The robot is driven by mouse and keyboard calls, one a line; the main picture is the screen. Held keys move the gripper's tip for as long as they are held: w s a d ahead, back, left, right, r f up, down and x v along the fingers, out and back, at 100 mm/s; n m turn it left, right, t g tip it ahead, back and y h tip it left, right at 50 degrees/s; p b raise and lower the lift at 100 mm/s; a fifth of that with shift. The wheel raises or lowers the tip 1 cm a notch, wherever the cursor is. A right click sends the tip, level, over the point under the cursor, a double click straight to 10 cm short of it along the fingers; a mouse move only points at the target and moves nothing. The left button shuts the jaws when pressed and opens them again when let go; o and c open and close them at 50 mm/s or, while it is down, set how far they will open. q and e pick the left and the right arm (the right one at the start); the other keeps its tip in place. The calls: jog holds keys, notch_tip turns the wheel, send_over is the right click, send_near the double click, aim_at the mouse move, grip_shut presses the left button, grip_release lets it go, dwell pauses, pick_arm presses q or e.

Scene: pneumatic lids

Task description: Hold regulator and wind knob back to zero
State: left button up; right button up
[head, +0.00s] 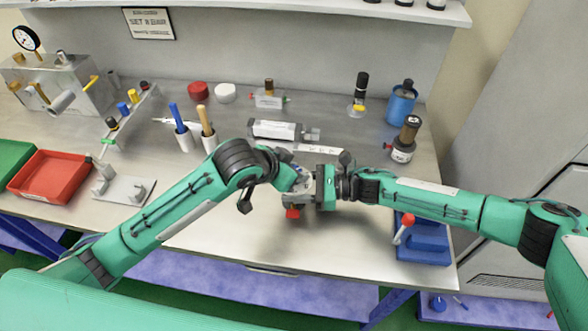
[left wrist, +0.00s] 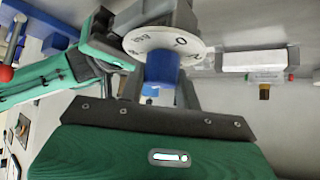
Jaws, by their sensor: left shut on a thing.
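The regulator (head: 299,200) is a grey body with a red part at its lower end, at the table's front middle in the head view. In the left wrist view its white dial plate (left wrist: 143,40) with dark markings faces me, and a blue knob (left wrist: 162,68) sticks out from it. My left gripper (head: 298,181) is at the regulator's upper side. In the left wrist view its fingers (left wrist: 162,82) are shut on the blue knob. My right gripper (head: 318,188) meets the regulator from the right and appears shut on its body; its fingertips are partly hidden.
A grey cylinder (head: 275,130) lies behind the grippers. A blue fixture with a red-tipped lever (head: 424,243) stands at front right. A red tray (head: 52,175) and a grey bracket stand (head: 122,190) are at left.

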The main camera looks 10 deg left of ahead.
jog(key=shift+f, duration=0.2)
pick_arm(q)
jog(key=o, duration=1)
jog(key=v, duration=1.2)
pick_arm(e)
jog(key=o, duration=1)
jog(key=shift+r, duration=0.1)
jog(key=shift+o, duration=0.2)
